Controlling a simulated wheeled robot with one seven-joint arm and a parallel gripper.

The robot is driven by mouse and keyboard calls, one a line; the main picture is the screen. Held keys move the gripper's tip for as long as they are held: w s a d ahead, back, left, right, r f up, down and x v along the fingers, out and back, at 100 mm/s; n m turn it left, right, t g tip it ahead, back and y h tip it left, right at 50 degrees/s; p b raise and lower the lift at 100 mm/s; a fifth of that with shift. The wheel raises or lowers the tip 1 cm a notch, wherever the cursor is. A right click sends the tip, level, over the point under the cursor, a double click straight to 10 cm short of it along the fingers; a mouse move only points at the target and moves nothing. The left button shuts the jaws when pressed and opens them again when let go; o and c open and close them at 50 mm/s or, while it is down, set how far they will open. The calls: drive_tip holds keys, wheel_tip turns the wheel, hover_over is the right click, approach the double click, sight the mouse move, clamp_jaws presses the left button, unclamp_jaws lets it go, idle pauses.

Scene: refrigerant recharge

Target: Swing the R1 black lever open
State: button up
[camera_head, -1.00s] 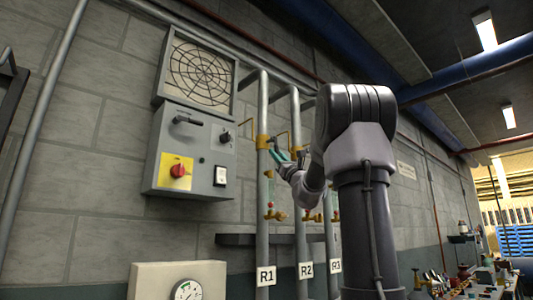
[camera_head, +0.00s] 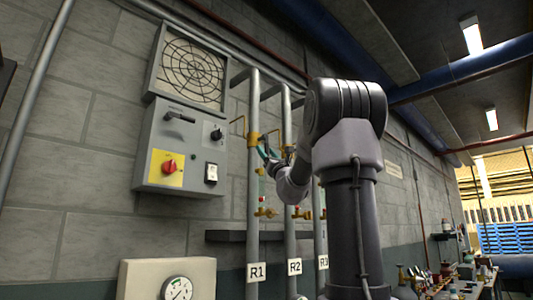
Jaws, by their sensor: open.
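The R1 pipe (camera_head: 253,190) is a grey upright pipe with an R1 tag (camera_head: 257,272) low on it. A yellow fitting (camera_head: 253,138) sits on its upper part, with a thin yellow bracket above. I cannot make out a black lever on R1; it may be too small or hidden by my gripper. My gripper (camera_head: 267,153) has teal fingers and is open. It is just right of the R1 pipe in the picture, slightly below the yellow fitting. I cannot tell whether it touches anything. A lower yellow valve (camera_head: 265,212) shows beneath it.
The R2 pipe (camera_head: 290,225) stands right of R1, and R3 (camera_head: 322,240) is partly behind my arm. A grey control box (camera_head: 183,150) with knobs hangs left, below a round-grille fan (camera_head: 190,70). A gauge box (camera_head: 168,280) is at bottom left.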

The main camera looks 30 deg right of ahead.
drive_tip(key=shift+s+f, duration=0.1)
drive_tip(key=v, duration=1)
drive_tip(key=shift+s+f, duration=0.2)
drive_tip(key=shift+s, duration=0.05)
drive_tip(key=s+a+f+n+g+y, duration=0.1)
drive_tip(key=a+f+n+g+y, duration=0.35)
drive_tip(key=a+n+y, duration=0.35)
drive_tip(key=s+a+f+n+g+y, duration=0.25)
drive_tip(key=a+n+g+y, duration=0.2)
drive_tip(key=a, duration=0.45)
drive_tip(key=s+a+f+n+g+h, duration=0.1)
drive_tip(key=s+a+f+n+g, duration=0.3)
drive_tip(key=f, duration=0.3)
drive_tip(key=s+a+f+n+g+h, duration=0.2)
drive_tip(key=s+a+f+n+g, duration=0.1)
drive_tip(key=a+f+n+g, duration=0.25)
drive_tip(key=s+d+f+n+h, duration=0.4)
drive_tip(key=f, duration=0.3)
drive_tip(key=s+d+f+n+g+h, duration=0.1)
drive_tip(key=s+d+f+n+h, duration=0.3)
drive_tip(key=f, duration=0.3)
drive_tip(key=shift+n+h, duration=0.65)
drive_tip(key=shift+n, duration=0.05)
